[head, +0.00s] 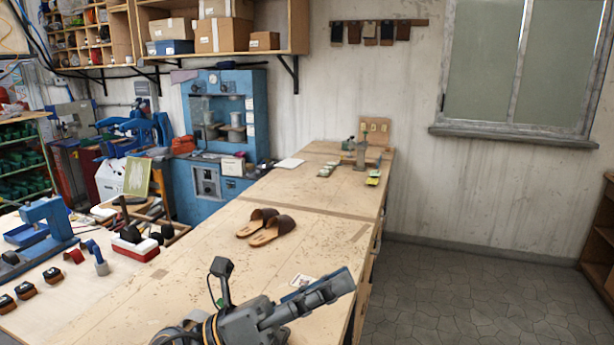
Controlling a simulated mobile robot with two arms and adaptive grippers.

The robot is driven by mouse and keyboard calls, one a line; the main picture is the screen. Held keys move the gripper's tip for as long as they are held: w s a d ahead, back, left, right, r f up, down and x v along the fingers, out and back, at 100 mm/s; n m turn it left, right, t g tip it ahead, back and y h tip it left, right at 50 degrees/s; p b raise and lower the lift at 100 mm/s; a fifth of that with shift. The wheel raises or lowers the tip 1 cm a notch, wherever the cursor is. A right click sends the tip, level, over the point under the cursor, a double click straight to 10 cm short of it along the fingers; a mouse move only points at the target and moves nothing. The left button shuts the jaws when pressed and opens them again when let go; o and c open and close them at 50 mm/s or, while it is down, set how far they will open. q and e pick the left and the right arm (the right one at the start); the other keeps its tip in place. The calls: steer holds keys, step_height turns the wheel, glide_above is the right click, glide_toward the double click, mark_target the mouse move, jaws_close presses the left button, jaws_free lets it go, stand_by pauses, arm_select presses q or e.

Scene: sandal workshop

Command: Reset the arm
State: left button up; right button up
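My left gripper (335,288) is above the front part of the wooden workbench (210,275), pointing to the right near the bench's right edge. No held object shows. My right gripper is not in view. A pair of brown sandals (267,227) lies on the bench, beyond my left gripper and apart from it.
Several small tools and a blue press (45,225) stand at the left. A blue machine (222,125) stands behind. Open tiled floor (450,295) lies to the right of the bench.

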arm_select(q)
steer(key=w+a+f+n+t+y, duration=0.35)
steer(key=a+n+t+y, duration=0.35)
steer(key=n, duration=0.5)
steer(key=w+a+f+n+t+y, duration=0.2)
steer(key=w+a+n+t+y, duration=0.25)
steer(key=n+t, duration=0.6)
steer(key=s+a+f+n+g+y, duration=0.2)
steer(key=a+f+n+g+y, duration=0.25)
steer(key=f+n, duration=0.5)
steer(key=s+a+f+n+g+y, duration=0.35)
steer(key=a+f+n+y, duration=0.2)
steer(key=f, duration=0.65)
steer(key=s+a+f+n+g, duration=0.2)
steer(key=s+f+n+g, duration=0.6)
steer(key=s+f, duration=0.95)
step_height(320, 180, down, 26)
steer(key=s+m+g+b, duration=0.3)
steer(key=b, duration=0.2)
steer(key=s+a+f+b, duration=0.1)
steer(key=s+f+b, duration=0.1)
steer(key=s+f, duration=0.6)
steer(key=s+a+f+g+y+b, duration=0.1)
steer(key=s+a+f+b, duration=0.1)
steer(key=s+f, duration=0.7)
step_height(320, 180, down, 6)
steer(key=shift+r+b, duration=0.1)
steer(key=shift+b, duration=0.35)
